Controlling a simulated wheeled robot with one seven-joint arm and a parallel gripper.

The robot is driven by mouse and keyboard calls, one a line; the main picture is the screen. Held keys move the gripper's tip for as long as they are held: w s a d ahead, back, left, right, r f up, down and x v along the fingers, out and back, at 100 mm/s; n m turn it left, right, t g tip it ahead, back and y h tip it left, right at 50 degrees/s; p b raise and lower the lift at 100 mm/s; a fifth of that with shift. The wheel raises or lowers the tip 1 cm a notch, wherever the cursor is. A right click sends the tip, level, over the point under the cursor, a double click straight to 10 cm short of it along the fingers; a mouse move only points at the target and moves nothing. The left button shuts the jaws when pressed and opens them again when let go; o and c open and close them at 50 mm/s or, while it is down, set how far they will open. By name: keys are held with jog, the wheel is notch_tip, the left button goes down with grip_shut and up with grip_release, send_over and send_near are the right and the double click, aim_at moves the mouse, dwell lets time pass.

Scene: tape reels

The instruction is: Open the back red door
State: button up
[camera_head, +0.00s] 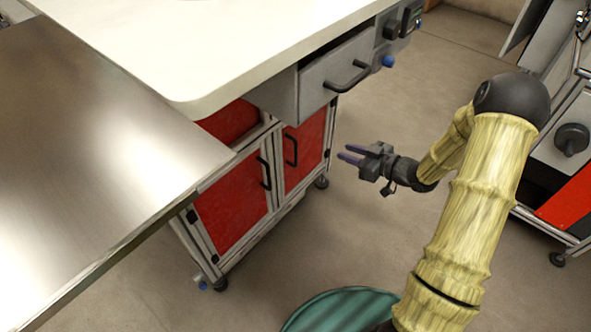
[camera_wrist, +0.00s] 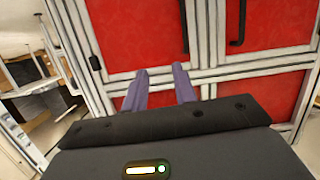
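The cabinet under the white worktop has two red doors side by side. The nearer red door (camera_head: 232,203) and the farther red door (camera_head: 304,148) look shut. A black handle (camera_head: 265,172) is on the nearer door, and another black handle (camera_head: 290,150) is on the farther one. My gripper (camera_head: 345,153) is to the right of the farther door, apart from it, with fingers spread and empty. In the wrist view, my gripper's two purple fingers (camera_wrist: 161,75) point at the cabinet front. Red panels (camera_wrist: 135,35) with two black handles show beyond them, their handles cut off at the top.
A grey drawer (camera_head: 335,78) with a black handle juts out above the farther door. The white worktop (camera_head: 220,45) overhangs the cabinet. A metal table (camera_head: 90,140) stands at left. Another cabinet (camera_head: 565,150) is at right.

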aim_at(296, 164)
notch_tip(296, 164, down, 7)
jog(key=s+n+y+b, duration=0.1)
jog(key=s+y+b, duration=0.1)
jog(key=y+b, duration=0.2)
jog(key=shift+s+r+g+b, duration=0.2)
jog(key=shift+s+g+b, duration=0.1)
jog(key=shift+s+g, duration=0.1)
jog(key=shift+a, duration=0.1)
jog(key=b+x, duration=0.8)
jog(key=x, duration=0.9)
jog(key=shift+a, duration=0.15)
grip_shut()
